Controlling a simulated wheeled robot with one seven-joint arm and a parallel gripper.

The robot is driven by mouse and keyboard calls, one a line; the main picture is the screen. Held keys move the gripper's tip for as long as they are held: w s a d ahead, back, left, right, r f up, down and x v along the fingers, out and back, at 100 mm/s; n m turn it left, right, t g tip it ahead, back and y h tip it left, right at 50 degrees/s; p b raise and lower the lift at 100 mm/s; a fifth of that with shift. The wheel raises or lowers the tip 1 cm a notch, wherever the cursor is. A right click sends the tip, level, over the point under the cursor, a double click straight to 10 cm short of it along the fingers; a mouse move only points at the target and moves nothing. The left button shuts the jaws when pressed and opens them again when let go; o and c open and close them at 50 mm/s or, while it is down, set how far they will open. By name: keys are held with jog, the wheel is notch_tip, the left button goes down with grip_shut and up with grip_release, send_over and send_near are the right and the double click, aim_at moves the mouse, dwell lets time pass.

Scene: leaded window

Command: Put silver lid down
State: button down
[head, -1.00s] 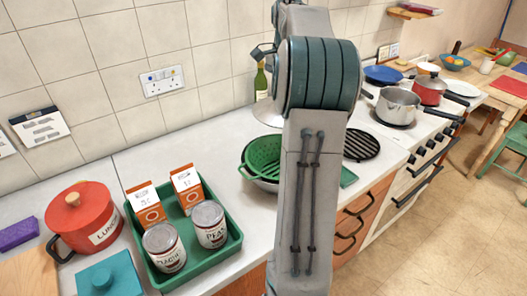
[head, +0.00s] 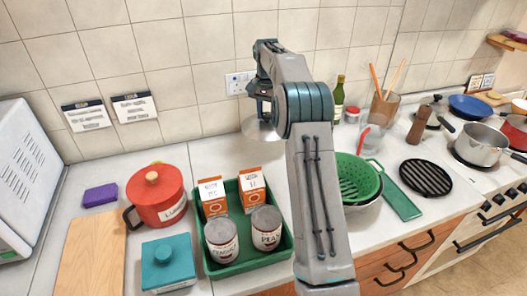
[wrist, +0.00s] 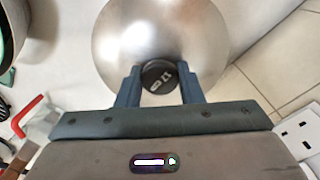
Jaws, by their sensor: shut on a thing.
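The silver lid (wrist: 160,35) is a round, shiny metal disc with a black knob, seen in the wrist view. My gripper (wrist: 158,88) is shut on the black knob, one finger on each side. In the head view the lid (head: 262,134) shows partly behind my arm, near the tiled wall and the back of the white counter (head: 213,160). My gripper (head: 263,100) is above it there. I cannot tell whether the lid's rim touches the counter or is held above it.
A green tray (head: 285,249) with two cans and two cartons stands in front. A red pot (head: 157,197) is on its left. A green colander (head: 357,178) and a bottle (head: 338,98) are to the right. The counter behind the tray looks clear.

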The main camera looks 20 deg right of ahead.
jog(key=shift+s+a+f+p, duration=0.35)
jog(key=shift+a+f+p, duration=0.1)
jog(key=shift+a+f, duration=1.35)
jog(key=shift+s+a+f+p, duration=0.4)
jog(key=shift+a+f+p, duration=0.05)
jog(key=shift+a+f, duration=1.3)
jog(key=shift+s+a+f+p, duration=0.35)
jog(key=shift+a+f+p, duration=0.1)
jog(key=shift+a+f, duration=1.35)
jog(key=shift+a+r, duration=0.1)
jog(key=c, duration=1)
grip_release()
